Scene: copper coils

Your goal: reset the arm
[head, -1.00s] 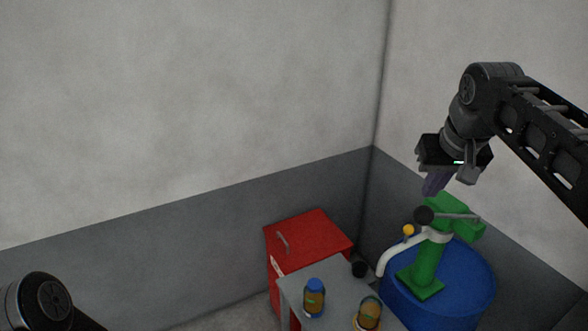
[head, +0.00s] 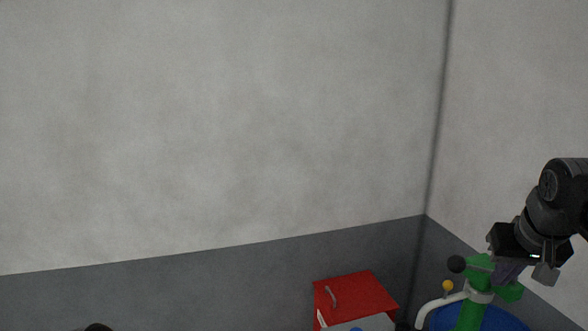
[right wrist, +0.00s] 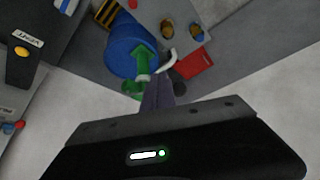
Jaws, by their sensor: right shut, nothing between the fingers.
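My right gripper (head: 504,278) hangs from my right arm at the right edge of the head view. Its purple fingers are shut and empty, and they overlap the green hand pump (head: 472,312) in the picture. In the right wrist view the shut fingers (right wrist: 158,94) point toward the green pump (right wrist: 144,62); I cannot tell the distance between them. Of my left arm only a dark rounded bit shows at the bottom left of the head view. The left gripper is out of view.
The pump stands on a blue drum (right wrist: 122,56). A red cabinet (head: 352,296) stands left of it, by a grey table (right wrist: 182,12) with two jars. A dark panel with a yellow button (right wrist: 22,51) is at the wrist view's left. Walls meet behind the drum.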

